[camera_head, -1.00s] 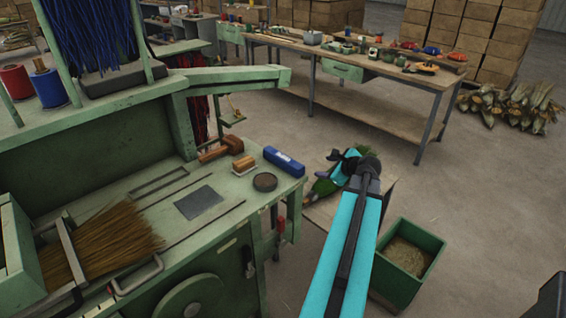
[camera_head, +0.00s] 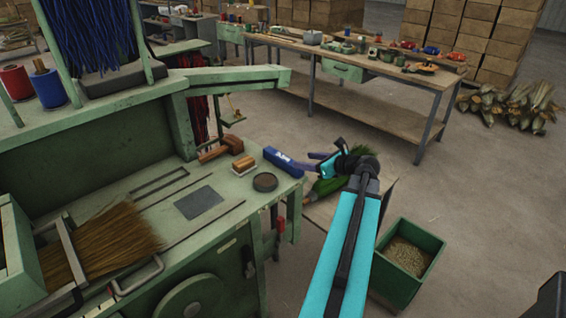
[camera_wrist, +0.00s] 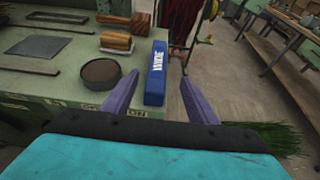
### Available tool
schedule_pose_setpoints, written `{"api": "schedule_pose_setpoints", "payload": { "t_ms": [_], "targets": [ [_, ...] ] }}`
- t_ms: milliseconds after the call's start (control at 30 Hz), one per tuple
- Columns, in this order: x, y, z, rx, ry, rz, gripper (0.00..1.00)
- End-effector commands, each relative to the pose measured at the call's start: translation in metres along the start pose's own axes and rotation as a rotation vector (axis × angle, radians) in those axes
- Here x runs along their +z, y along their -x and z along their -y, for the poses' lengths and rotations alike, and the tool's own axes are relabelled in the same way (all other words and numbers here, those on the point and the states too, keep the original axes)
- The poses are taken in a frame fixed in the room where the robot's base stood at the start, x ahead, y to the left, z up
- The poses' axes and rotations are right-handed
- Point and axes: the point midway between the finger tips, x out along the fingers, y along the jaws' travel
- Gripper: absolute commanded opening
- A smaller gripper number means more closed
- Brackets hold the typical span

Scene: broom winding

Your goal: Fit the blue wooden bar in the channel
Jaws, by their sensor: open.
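The blue wooden bar (camera_head: 275,157) with white lettering lies at the right edge of the green bench, and it also shows in the wrist view (camera_wrist: 155,78). My gripper (camera_head: 304,162) is just right of the bar in the head view. In the wrist view, its two purple fingers (camera_wrist: 159,82) are open, one on each side of the bar's line, with nothing held. The fingers are apart from the bar. A rectangular slot (camera_head: 158,183) and a long narrow groove (camera_head: 203,226) show in the bench top; I cannot tell which is the channel.
A round dark-topped tin (camera_head: 265,182), a wooden block brush (camera_head: 243,165) and a wooden mallet (camera_head: 220,149) stand close to the bar. A dark plate (camera_head: 199,202) lies left of them. A green bin (camera_head: 408,262) stands on the floor at right.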

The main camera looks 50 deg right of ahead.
Motion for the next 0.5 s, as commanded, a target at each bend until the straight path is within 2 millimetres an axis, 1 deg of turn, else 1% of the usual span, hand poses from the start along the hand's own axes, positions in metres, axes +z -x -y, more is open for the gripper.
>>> {"api": "schedule_pose_setpoints", "payload": {
  "t_ms": [500],
  "targets": [
    [0.001,-0.068,0.001,0.001,0.001,-0.001,0.53]
  ]
}}
